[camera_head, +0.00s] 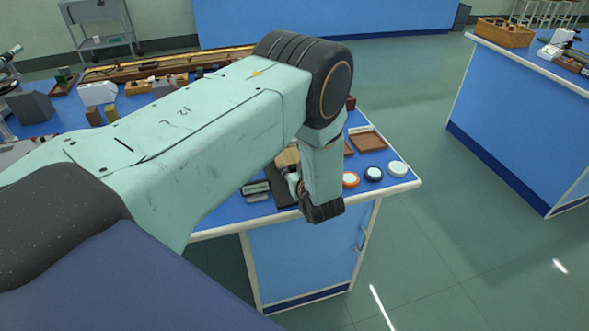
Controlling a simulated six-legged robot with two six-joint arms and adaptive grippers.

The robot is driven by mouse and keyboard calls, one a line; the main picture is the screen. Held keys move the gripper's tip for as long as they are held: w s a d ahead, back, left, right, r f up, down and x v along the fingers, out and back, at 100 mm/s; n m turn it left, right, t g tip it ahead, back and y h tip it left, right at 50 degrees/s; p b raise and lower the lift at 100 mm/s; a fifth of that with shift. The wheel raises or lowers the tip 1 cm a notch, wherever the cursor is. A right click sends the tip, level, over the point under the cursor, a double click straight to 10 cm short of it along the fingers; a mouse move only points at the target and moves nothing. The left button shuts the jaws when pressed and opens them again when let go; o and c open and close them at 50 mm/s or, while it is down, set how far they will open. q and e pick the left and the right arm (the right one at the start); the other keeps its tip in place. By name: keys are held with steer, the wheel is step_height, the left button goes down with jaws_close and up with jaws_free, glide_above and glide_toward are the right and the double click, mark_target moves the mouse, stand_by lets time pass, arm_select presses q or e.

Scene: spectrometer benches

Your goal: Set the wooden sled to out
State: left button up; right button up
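A light wooden piece (287,157) shows on the blue bench, just left of my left forearm and partly hidden by it. It may be the wooden sled, but its setting cannot be read. A dark flat base (279,186) lies just in front of it. My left arm crosses the view from the left and bends down over the bench's near right part. My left gripper (306,203) is by the front edge, close to the dark base; its fingers are mostly hidden, so its opening cannot be told. My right gripper is out of view.
Orange-rimmed (350,180), dark-rimmed (373,174) and white (397,169) round pieces lie near the bench's right corner. A brown tray (368,139) is behind them. A small labelled box (256,188) is left of the gripper. A long wooden rail (150,69) lies at the back.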

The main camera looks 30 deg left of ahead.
arm_select(q)
steer(key=shift+w+a+f, duration=0.1)
steer(key=shift+w+f, duration=0.15)
steer(key=shift+c, duration=1.4)
steer(key=shift+s+d+r, duration=0.1)
steer(key=shift+d+r, duration=0.1)
steer(key=shift+r, duration=0.05)
jaws_close()
steer(key=shift+a, duration=0.1)
